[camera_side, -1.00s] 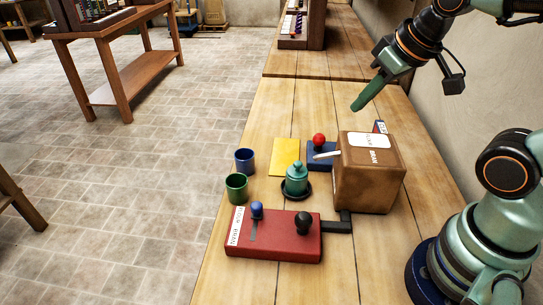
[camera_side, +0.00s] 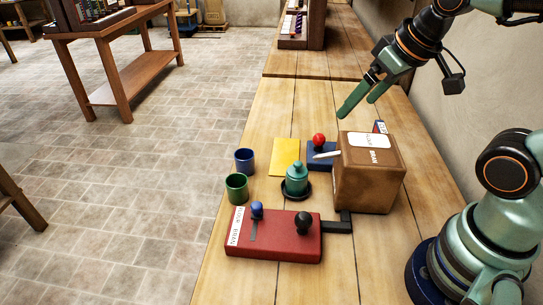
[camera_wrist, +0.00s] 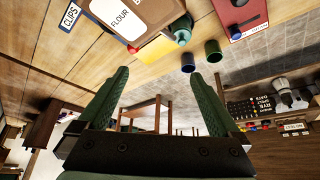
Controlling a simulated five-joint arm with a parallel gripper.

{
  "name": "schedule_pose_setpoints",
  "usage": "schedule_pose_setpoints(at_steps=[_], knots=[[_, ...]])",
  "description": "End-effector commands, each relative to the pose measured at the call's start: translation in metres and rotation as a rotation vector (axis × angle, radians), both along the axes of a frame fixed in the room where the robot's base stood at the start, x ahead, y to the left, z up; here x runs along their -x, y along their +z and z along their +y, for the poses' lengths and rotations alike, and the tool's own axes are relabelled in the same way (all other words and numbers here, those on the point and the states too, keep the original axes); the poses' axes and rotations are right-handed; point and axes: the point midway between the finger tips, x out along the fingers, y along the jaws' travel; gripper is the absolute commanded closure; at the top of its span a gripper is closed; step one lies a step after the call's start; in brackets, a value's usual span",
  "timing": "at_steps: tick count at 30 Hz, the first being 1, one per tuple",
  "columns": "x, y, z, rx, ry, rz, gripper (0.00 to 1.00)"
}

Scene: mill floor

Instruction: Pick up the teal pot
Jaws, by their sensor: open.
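The teal pot (camera_side: 297,181) is a small lidded pot with a knob. It stands upright on a dark saucer (camera_side: 308,194) on the wooden bench, left of the brown box. In the wrist view the pot (camera_wrist: 181,38) shows small near the top, partly hidden. My gripper (camera_side: 355,106) is open and empty, with green fingers, high above the bench and farther back than the pot, well apart from it. In the wrist view the open fingers of my gripper (camera_wrist: 160,85) frame the floor and a distant table.
The brown box (camera_side: 368,185) stands right of the pot. A red lever block (camera_side: 274,240) lies in front. Blue (camera_side: 245,161) and green (camera_side: 236,188) cups stand left. A yellow sheet (camera_side: 285,156) and a blue block with a red ball (camera_side: 319,141) lie behind.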

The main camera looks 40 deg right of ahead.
Motion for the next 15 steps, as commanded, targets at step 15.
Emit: schedule_pose_setpoints(at_steps=[15], knots=[[-0.03, -0.012, 0.013, 0.168, 0.41, 0.132, 0.01]])
